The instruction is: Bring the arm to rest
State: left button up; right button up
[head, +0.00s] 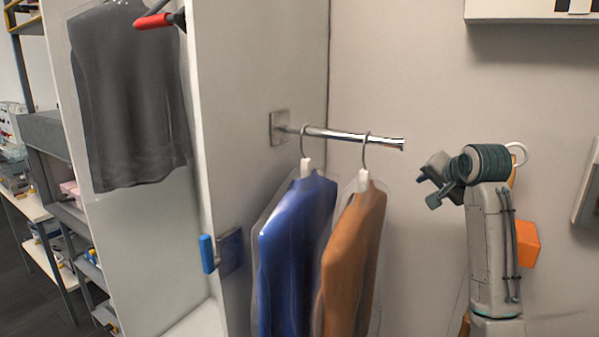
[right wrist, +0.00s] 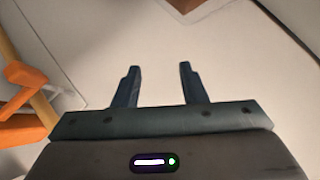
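My right arm stands upright at the right of the head view. Its gripper (head: 432,182) points left, beyond the free end of the rail and apart from it. In the right wrist view the two fingers of the right gripper (right wrist: 158,85) stand apart with nothing between them. My left gripper is not in view.
A white cabinet panel (head: 255,60) stands left of the rail, with a blue handle (head: 207,253). A dark grey garment (head: 130,100) hangs farther left near a red-tipped hook (head: 154,21). Shelves (head: 45,135) stand at the far left. An orange object (head: 528,243) is behind my right arm.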

jog(key=s+a+f+n+g, duration=0.1)
jog(key=s+f+n, duration=0.1)
jog(key=s+f, duration=0.6)
jog(key=s+f+n+g, duration=0.1)
jog(key=s+f+g, duration=0.15)
jog(key=f, duration=1.05)
jog(key=s+a+f+n, duration=0.1)
jog(key=s+f+n, duration=0.1)
jog(key=s+f, duration=0.65)
jog(key=s+f+n+g+h, duration=0.15)
jog(key=s+f, duration=0.35)
jog(key=s, duration=0.5)
jog(key=s+a+f+n+g, duration=0.15)
jog(key=s+f, duration=0.25)
jog(key=s, duration=0.6)
jog(key=s+f+n+g, duration=0.15)
jog(key=s+f, duration=0.35)
jog(key=s, duration=0.5)
jog(key=d+f+g+b, duration=0.1)
jog(key=d+f+b, duration=0.1)
jog(key=f, duration=1.6)
jog(key=d+f+b, duration=0.1)
jog(key=f+b, duration=0.2)
jog(key=f, duration=1.5)
jog(key=s+d+f+g+b, duration=0.1)
jog(key=s+f+b, duration=0.2)
jog(key=s+f, duration=1.5)
notch_tip(320, 180, down, 4)
jog(key=shift+s+r, duration=0.25)
